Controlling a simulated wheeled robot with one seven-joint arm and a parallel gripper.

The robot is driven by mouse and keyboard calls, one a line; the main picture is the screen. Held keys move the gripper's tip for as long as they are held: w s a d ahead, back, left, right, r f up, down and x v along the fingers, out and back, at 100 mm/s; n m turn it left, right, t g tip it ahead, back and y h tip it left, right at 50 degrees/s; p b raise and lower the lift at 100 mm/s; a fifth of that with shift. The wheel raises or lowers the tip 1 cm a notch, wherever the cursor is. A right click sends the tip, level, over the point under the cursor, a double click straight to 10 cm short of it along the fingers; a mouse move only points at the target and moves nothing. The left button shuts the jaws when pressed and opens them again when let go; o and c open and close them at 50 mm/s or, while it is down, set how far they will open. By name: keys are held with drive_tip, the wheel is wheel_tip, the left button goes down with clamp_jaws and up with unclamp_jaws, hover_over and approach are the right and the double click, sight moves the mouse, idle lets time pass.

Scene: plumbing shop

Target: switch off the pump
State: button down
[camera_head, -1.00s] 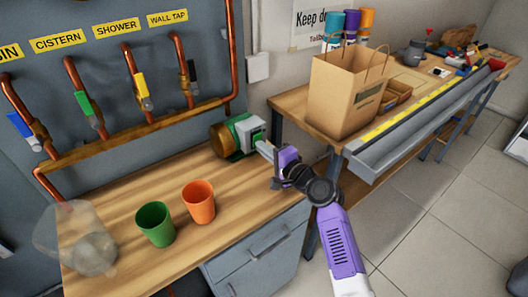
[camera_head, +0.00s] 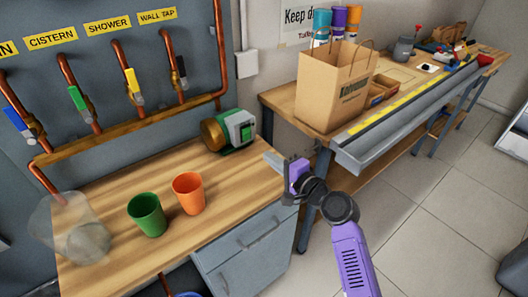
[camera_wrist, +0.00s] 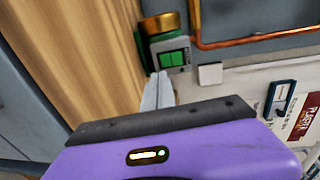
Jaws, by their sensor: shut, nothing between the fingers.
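The pump (camera_head: 228,134) is a green and grey unit with a brass end, standing at the back right of the wooden bench. A bright green rocker or button panel (camera_head: 247,132) shows on its grey box. In the wrist view the pump's brass end (camera_wrist: 162,22) and the green switch panel (camera_wrist: 172,59) lie just beyond my fingertips. My gripper (camera_head: 270,158) is shut and empty, to the right of the pump, with a gap between them. Its pale fingers (camera_wrist: 160,78) lie together in the wrist view, pointing toward the switch side.
A green cup (camera_head: 147,215), an orange cup (camera_head: 188,193) and a clear jug (camera_head: 80,232) stand on the bench (camera_head: 120,180). Copper pipes with coloured valves (camera_head: 75,97) run along the panel behind. A paper bag (camera_head: 330,88) stands on the other bench at right.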

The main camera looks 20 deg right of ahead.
drive_tip(key=shift+f+v, duration=0.15)
drive_tip(key=shift+v, duration=1)
drive_tip(key=shift+f+v, duration=0.1)
drive_tip(key=shift+v, duration=1.05)
